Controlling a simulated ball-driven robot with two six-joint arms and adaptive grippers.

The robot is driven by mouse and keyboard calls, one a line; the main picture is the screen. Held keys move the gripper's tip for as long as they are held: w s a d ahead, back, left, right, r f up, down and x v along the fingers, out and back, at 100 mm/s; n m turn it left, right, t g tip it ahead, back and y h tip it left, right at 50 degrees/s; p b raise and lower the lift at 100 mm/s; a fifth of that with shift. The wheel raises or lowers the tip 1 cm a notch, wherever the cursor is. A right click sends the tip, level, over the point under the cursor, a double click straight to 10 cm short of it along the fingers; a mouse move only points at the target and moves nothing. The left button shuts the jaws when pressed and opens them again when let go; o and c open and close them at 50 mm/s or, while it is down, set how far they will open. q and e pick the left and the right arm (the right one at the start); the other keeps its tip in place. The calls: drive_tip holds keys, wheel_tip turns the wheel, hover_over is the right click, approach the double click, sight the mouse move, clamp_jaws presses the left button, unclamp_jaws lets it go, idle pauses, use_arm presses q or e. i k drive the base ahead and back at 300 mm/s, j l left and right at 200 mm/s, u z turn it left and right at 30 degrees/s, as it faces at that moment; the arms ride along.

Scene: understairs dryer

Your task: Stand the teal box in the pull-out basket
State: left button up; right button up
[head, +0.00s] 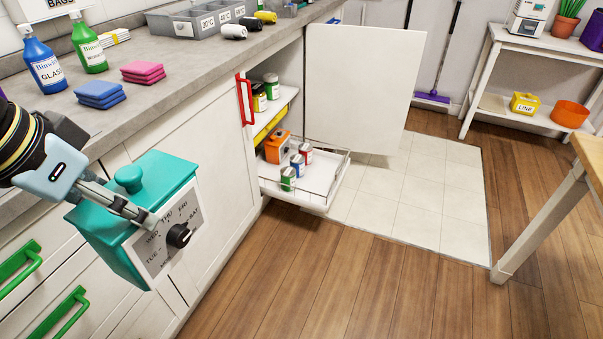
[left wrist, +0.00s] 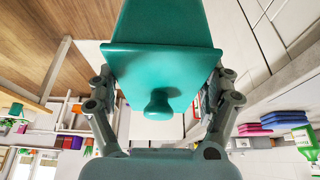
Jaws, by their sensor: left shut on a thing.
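The teal box (head: 130,235) has a knob on its lid and a white face with weekday letters and a black dial. My left gripper (head: 140,212) is shut on it and holds it in the air in front of the counter, slightly tilted. In the left wrist view the box (left wrist: 165,75) sits between the two fingers (left wrist: 160,95), its knob towards the camera. The pull-out basket (head: 322,200) is drawn out of the open cabinet, right of and beyond the box. It holds an orange item (head: 277,147) at the back and several small jars (head: 297,165). My right gripper is not seen.
The cabinet door (head: 362,85) stands open behind the basket. A red handle (head: 244,100) is on the near cabinet front. The counter (head: 150,100) holds bottles, sponges and a grey divided tray (head: 205,18). A table edge (head: 590,160) is at right. The floor before the basket is clear.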

sight(315, 190)
drive_tip(key=i+z, duration=0.1)
drive_tip(key=z, duration=0.35)
drive_tip(key=i+z, duration=0.15)
drive_tip(key=z, duration=0.3)
drive_tip(key=i+j+z, duration=0.1)
drive_tip(key=z, duration=0.35)
drive_tip(key=i+j, duration=0.9)
drive_tip(key=j, duration=0.15)
